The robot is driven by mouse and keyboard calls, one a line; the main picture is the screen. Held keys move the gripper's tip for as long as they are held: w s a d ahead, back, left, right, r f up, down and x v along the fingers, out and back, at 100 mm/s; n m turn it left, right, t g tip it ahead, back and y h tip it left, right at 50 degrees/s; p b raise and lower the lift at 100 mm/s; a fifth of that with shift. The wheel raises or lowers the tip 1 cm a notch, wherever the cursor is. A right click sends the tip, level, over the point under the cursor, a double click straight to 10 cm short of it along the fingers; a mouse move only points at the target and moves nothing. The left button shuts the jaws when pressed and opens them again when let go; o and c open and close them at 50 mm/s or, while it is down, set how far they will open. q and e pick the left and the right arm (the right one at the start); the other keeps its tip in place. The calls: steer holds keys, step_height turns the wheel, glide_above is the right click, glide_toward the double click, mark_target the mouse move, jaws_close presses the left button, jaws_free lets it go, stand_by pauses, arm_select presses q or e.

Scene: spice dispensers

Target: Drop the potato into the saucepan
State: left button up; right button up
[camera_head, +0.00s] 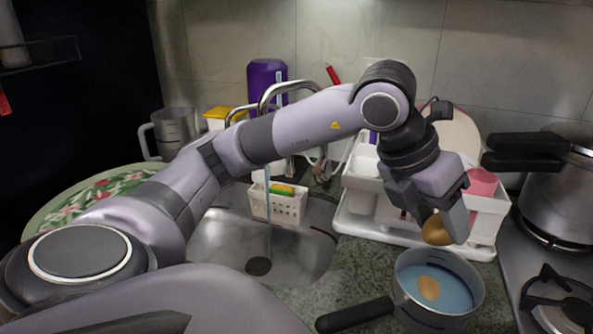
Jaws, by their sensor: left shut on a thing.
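My left gripper (447,220) reaches in from the left and points down above the saucepan. It is shut on a brown potato (436,230), held just above the back rim of the saucepan. The saucepan (410,312) stands on the counter at the lower right, its black handle pointing left. It has a bluish inside, and a yellow-brown oval shape (429,288) shows in it; I cannot tell whether this is a reflection or another thing. My right gripper is not in view.
A white dish rack (370,231) stands behind the saucepan. The sink (222,244) with a white sponge basket (277,205) is to the left. A steel pressure cooker (557,205) and a stove burner (560,305) are at the right. A floral tray (70,212) lies at the left.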

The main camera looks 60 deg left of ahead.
arm_select(q)
step_height(320, 180, down, 5)
steer(key=b, duration=0.3)
steer(key=shift+a+f+b, duration=0.1)
steer(key=shift+f+b, duration=0.05)
steer(key=shift+b, duration=0.15)
steer(key=shift+f, duration=0.25)
steer(key=o, duration=1.2)
steer(key=shift+c, duration=0.2)
steer(key=v, duration=0.7)
steer(key=shift+s, duration=0.15)
